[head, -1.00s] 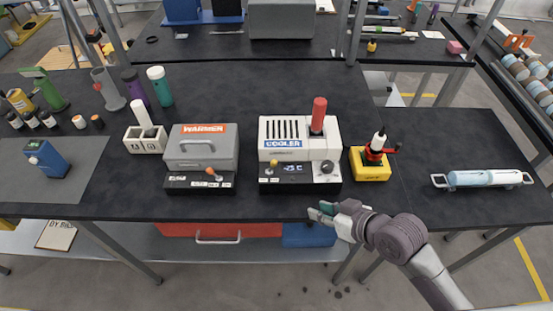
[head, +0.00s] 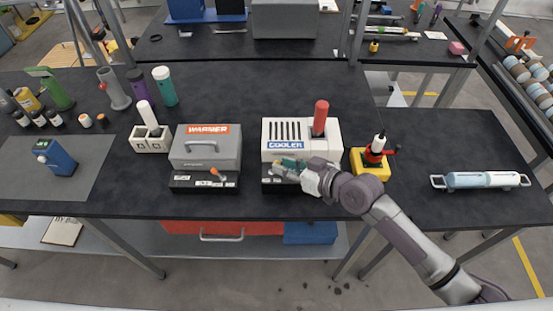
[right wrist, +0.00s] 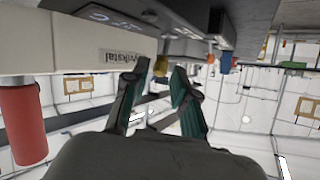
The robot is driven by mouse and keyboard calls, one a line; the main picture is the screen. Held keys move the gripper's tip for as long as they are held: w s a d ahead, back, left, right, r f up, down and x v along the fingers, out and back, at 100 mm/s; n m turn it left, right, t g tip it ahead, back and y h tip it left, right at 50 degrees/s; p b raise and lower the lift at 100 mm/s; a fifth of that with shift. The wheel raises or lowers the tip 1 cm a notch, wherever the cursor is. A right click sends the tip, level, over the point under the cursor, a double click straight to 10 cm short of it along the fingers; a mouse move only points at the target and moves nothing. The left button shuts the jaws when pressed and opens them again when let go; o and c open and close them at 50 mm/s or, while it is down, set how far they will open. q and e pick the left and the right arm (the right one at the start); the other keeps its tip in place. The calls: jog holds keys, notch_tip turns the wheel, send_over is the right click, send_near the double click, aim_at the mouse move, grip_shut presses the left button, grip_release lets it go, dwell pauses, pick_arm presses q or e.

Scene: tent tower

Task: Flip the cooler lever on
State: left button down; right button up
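The cooler (head: 280,145) is a white box with a red cylinder (head: 321,115) standing in it. Its dark control panel (head: 272,187) is partly covered by my right gripper (head: 283,165), which is over the panel's lever area. In the right wrist view, which is turned over, the yellow lever knob (right wrist: 160,66) shows between the tips of the open right gripper (right wrist: 157,75). The fingers are apart; I cannot tell whether either touches the knob. The display and dial are mostly hidden in the head view. My left gripper is not in view.
The warmer (head: 205,150), with an orange-knobbed lever (head: 215,172), stands left of the cooler. A yellow-based device (head: 368,165) stands close on its right, near my right arm. A blue-white cylinder with handles (head: 483,180) lies further right. The black table is clear between them.

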aim_at(279, 162)
jog(key=shift+x, duration=1.75)
grip_shut()
jog(key=shift+f, duration=0.1)
jog(key=y+b, duration=0.1)
jog(key=b, duration=0.4)
jog(key=shift+d+f+m+t+b, duration=0.3)
jog(key=shift+f+m, duration=0.05)
jog(key=shift+m, duration=0.05)
jog(key=shift+r+y+b, duration=0.2)
jog(key=shift+y+b, duration=0.1)
jog(key=shift+b, duration=0.25)
jog(key=shift+r, duration=0.15)
